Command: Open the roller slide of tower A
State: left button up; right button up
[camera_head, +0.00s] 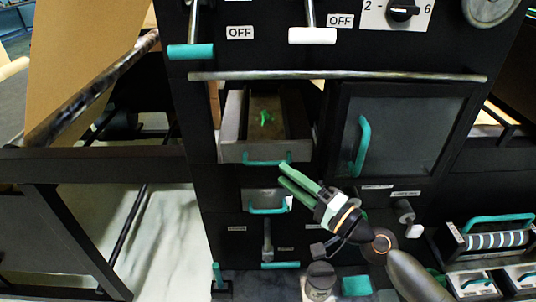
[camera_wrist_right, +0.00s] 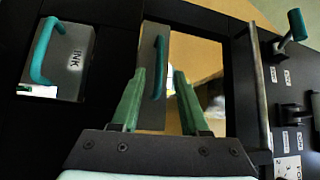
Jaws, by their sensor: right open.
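A grey slide (camera_head: 232,153) with a teal bar handle (camera_head: 267,162) stands pulled out of the black tower, its top open. I see no readable label on it. My right gripper (camera_head: 282,173) has green fingers and is open just below and right of that handle. In the right wrist view the teal handle (camera_wrist_right: 159,62) shows between the spread fingertips (camera_wrist_right: 160,74); I cannot tell whether they touch it. Below the slide is a smaller grey front (camera_head: 252,195) with a teal handle, marked INK in the wrist view (camera_wrist_right: 76,60). My left gripper is not in view.
A closed dark door (camera_head: 400,125) with a teal handle is right of the slide. A metal bar (camera_head: 340,76) crosses above. Teal and white levers (camera_head: 191,51) hang higher up. A striped roller unit (camera_head: 495,240) sits at lower right.

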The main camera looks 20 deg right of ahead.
aim_at(268, 164)
jog(key=p+x, duration=0.1)
jog(key=x, duration=0.5)
jog(key=shift+w+p, duration=0.25)
jog(key=shift+p, duration=0.1)
jog(key=shift+c, duration=0.4)
grip_shut()
dwell(0.7)
